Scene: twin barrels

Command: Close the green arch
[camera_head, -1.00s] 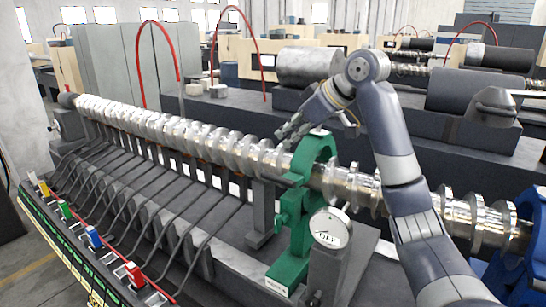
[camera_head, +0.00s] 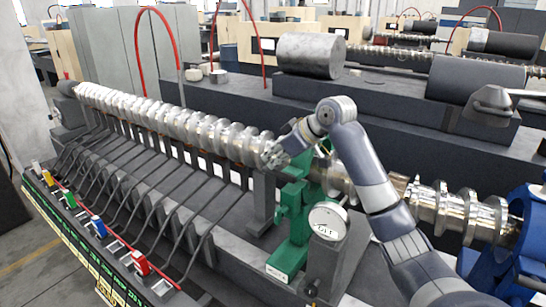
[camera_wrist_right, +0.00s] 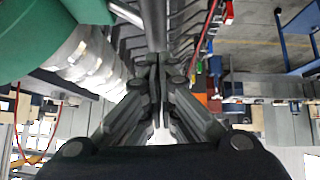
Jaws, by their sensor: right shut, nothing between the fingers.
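The green arch (camera_head: 297,172) stands around the shiny lobed shaft (camera_head: 215,135) on a green stand (camera_head: 291,222). My right forearm and wrist cover much of its upper part, so I cannot tell whether it is closed. My right gripper (camera_head: 272,156) is at the shaft's near side, just left of the arch. In the right wrist view, the gripper fingers (camera_wrist_right: 160,72) are shut with nothing between them. Green surfaces (camera_wrist_right: 35,35) and the shaft (camera_wrist_right: 85,60) fill the upper left there, beside the fingers. My left gripper is out of view.
A round white dial gauge (camera_head: 328,220) stands just right of the green stand. A blue holder (camera_head: 515,235) grips the shaft at the far right. A row of dark bent rods (camera_head: 150,195) and a rail with coloured clips (camera_head: 98,226) lie to the left.

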